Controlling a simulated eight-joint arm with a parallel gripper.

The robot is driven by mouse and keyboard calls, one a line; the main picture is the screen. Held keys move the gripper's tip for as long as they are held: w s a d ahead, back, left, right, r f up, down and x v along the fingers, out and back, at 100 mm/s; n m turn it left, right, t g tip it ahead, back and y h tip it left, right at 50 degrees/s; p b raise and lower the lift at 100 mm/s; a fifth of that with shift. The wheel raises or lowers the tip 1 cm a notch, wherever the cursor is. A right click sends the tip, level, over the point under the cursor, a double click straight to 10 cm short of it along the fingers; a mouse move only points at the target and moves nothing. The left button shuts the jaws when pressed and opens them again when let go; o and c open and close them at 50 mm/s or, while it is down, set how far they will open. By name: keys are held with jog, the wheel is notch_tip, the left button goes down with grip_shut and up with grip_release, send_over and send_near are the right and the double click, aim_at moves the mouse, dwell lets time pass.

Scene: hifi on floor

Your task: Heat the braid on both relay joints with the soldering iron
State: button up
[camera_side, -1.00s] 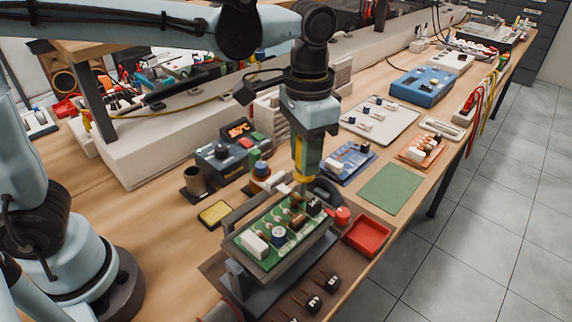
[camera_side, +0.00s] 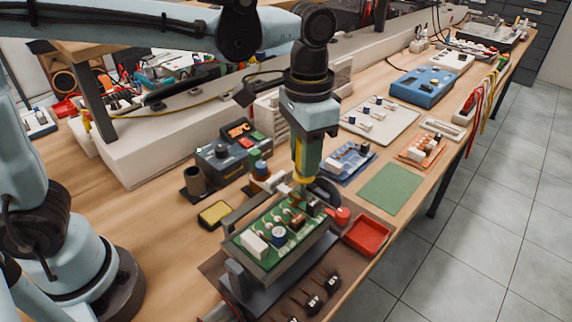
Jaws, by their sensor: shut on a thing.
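My gripper (camera_side: 306,135) is shut on the soldering iron (camera_side: 306,165), whose yellow and dark handle hangs upright below the jaws. The iron's lower end is over the far right part of the green circuit board (camera_side: 268,255), near a small dark component (camera_side: 313,208). The board is held in a dark grey holder (camera_side: 262,292) and carries a white block (camera_side: 254,244), a round capacitor (camera_side: 279,234) and several small parts. The tip, the braid and the relay joints are too small or hidden to tell, so I cannot see whether the tip touches.
A soldering station (camera_side: 228,152) and a yellow sponge tray (camera_side: 215,214) stand left of the holder. A red tray (camera_side: 368,235) is to its right, with a green mat (camera_side: 391,188) behind. Several dark components (camera_side: 313,303) lie in front. Bare wood is free at left.

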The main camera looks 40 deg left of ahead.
jog(key=shift+f, duration=0.3)
jog(key=shift+r, duration=0.1)
dwell(3.0)
jog(key=shift+r, duration=2.15)
